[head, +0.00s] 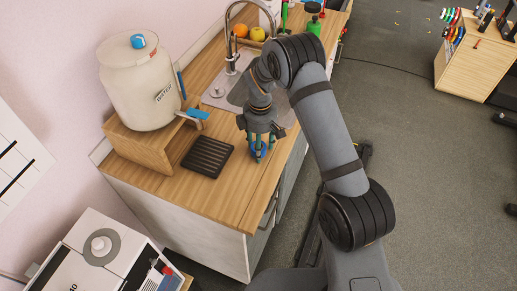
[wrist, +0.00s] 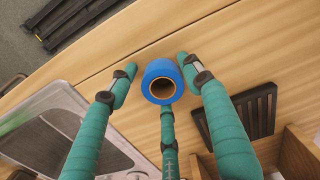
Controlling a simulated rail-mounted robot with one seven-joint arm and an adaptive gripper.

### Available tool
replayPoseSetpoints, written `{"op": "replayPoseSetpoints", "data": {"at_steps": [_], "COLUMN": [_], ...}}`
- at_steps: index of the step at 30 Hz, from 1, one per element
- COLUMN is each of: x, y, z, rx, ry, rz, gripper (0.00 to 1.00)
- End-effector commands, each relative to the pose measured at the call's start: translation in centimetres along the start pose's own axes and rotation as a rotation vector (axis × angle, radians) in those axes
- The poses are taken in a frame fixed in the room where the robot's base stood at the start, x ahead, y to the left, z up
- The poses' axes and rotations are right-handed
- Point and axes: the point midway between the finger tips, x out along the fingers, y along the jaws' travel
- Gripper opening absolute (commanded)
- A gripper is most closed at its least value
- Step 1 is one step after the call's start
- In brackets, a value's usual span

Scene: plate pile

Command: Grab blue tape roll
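The blue tape roll (wrist: 160,68) lies flat on the wooden counter, with its brown core facing up in the wrist view. It also shows under my gripper in the head view, partly hidden by the fingers. My gripper (head: 258,150) points down over it, near the counter's front edge. Its three teal-wrapped fingers (wrist: 158,78) are spread around the roll, one at the left, one at the right and one at the bottom of the wrist view. Gaps show at the left and right fingers. The bottom fingertip is close to the roll; I cannot tell if it touches.
A black slatted rack (head: 207,157) lies on the counter left of my gripper. A white water dispenser (head: 140,85) stands on a wooden stand (head: 150,147). The sink (head: 222,94), with its faucet, is behind. Fruit and a green bottle (head: 314,25) are at the far end.

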Motion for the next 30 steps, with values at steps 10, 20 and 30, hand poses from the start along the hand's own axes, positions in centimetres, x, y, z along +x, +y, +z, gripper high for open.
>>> {"op": "replayPoseSetpoints", "data": {"at_steps": [10,20,30], "x": [0.0,0.0,-1.4], "y": [0.0,0.0,0.1], "z": [0.0,0.0,-0.1], "rx": [0.000,0.000,0.001], "ry": [0.000,0.000,0.002], "rz": [0.000,0.000,0.003], "gripper": [0.28,0.16,0.16]}}
